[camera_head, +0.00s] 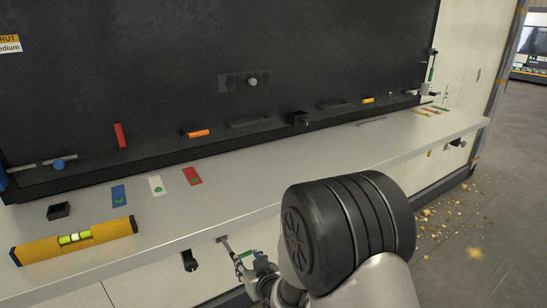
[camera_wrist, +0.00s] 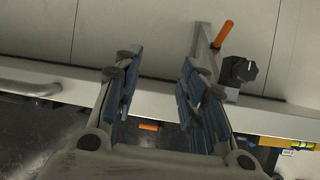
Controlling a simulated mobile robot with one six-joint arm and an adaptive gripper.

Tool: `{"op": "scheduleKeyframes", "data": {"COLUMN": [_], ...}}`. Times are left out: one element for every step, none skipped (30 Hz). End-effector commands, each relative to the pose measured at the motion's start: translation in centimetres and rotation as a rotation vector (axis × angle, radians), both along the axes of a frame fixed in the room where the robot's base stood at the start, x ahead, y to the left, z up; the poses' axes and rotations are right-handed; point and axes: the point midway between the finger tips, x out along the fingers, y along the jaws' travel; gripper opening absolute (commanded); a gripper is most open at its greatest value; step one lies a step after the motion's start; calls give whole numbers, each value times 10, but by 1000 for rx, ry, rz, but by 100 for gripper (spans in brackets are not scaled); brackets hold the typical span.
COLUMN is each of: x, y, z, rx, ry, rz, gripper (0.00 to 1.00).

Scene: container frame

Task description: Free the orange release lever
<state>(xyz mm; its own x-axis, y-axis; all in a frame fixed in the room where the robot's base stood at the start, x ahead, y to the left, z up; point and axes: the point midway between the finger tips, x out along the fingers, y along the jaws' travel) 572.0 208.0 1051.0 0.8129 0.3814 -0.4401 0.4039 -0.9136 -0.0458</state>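An orange handle (camera_wrist: 223,34) shows in the wrist view at the end of a grey metal bar (camera_wrist: 203,45) on the pale cabinet front. A black knob (camera_wrist: 240,70) is beside it. The bar (camera_head: 228,245) and the knob (camera_head: 189,260) also show in the head view below the shelf edge; the handle's orange end is not clear there. My gripper (camera_wrist: 157,80) is open and empty, with its blue-padded fingers wide apart. The bar lies just right of the right finger in the wrist view, outside the gap. In the head view my gripper (camera_head: 246,260) is beside the bar.
A pale shelf (camera_head: 310,160) runs below a black board (camera_head: 180,50). An orange piece (camera_head: 196,133) is on the board's lower edge. A yellow level (camera_head: 75,241) and blue, white and red cards lie on the shelf. A metal rail (camera_wrist: 30,87) is left in the wrist view.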

Motion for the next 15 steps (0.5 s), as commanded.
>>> {"op": "scheduleKeyframes", "data": {"x": [0, -2, -7, -11, -17, -25, -33, -41, -53, -63, -73, -89, -101, -114, -132], "y": [-17, -27, -40, -49, -59, -72, -81, -91, -103, -112, -121, -132, -140, -148, -157], "z": [26, 35, 48, 57, 66, 78, 87, 94, 105, 113, 119, 128, 134, 140, 147], "rx": [-22, -37, -56, -68, -81, -97, -108, -118, -130, -139, -147, -155, -162, -167, -173], "ry": [17, 38, 64, 83, 106, 135, 156, 179, 207, 230, 254, 285, 309, 333, 364], "rz": [-32, -47, -69, -86, -103, -125, -140, -156, -177, -192, -208, -226, -240, -255, -273], "gripper": [38, 38, 38, 38, 38, 38, 38, 38, 38, 38, 38, 38, 38, 38, 38]}}
